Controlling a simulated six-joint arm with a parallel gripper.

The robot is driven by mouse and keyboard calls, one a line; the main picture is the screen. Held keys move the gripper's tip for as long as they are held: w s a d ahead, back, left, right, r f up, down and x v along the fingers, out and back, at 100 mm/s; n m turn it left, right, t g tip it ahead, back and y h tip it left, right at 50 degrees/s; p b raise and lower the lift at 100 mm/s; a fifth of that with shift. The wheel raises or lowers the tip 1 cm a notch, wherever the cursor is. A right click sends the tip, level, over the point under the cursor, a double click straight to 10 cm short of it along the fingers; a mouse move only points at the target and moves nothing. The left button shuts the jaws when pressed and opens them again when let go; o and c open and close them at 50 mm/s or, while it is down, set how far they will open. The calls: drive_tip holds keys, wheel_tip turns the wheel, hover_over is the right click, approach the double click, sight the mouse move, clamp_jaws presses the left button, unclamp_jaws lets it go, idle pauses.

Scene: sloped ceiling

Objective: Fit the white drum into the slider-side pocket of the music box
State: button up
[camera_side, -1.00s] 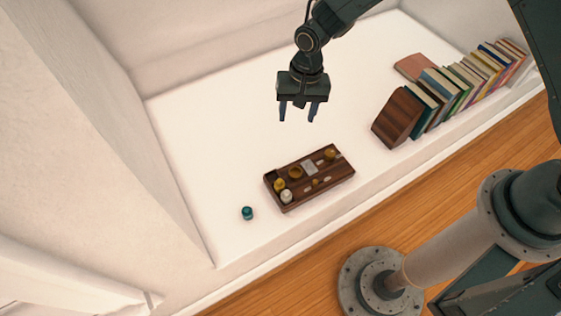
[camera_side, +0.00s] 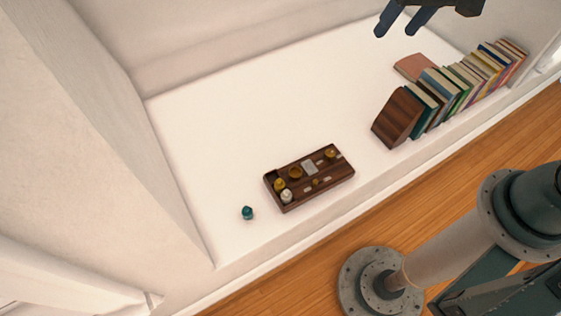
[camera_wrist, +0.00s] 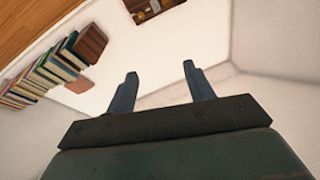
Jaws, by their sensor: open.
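The music box (camera_side: 333,176) is a dark brown wooden tray lying on the white surface, with several small parts in it. The white drum (camera_side: 287,196) sits at the box's near left corner, beside a yellow drum (camera_side: 279,185); I cannot tell how deep it sits. A brass-coloured round part (camera_side: 295,173) and a pale plate (camera_side: 309,167) are in the middle. My gripper (camera_side: 393,35) is open and empty, high above the surface and far from the box. In the wrist view the gripper (camera_wrist: 158,84) shows spread fingers, and the box (camera_wrist: 150,13) is at the top edge, partly cut off.
A small teal piece (camera_side: 247,213) stands on the surface left of the box. A leaning row of books (camera_side: 450,85) with a brown wooden block (camera_side: 398,117) is at the right, and a pink book (camera_side: 413,67) lies flat behind. The middle of the surface is clear.

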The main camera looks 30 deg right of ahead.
drive_tip(key=s+d+r+n+t, duration=0.1)
drive_tip(key=s+d+r, duration=0.1)
drive_tip(key=s, duration=0.6)
drive_tip(key=s+d+r+n+t+h, duration=0.1)
drive_tip(key=s+d+r, duration=0.2)
drive_tip(key=s, duration=0.6)
drive_tip(key=shift+d, duration=0.9)
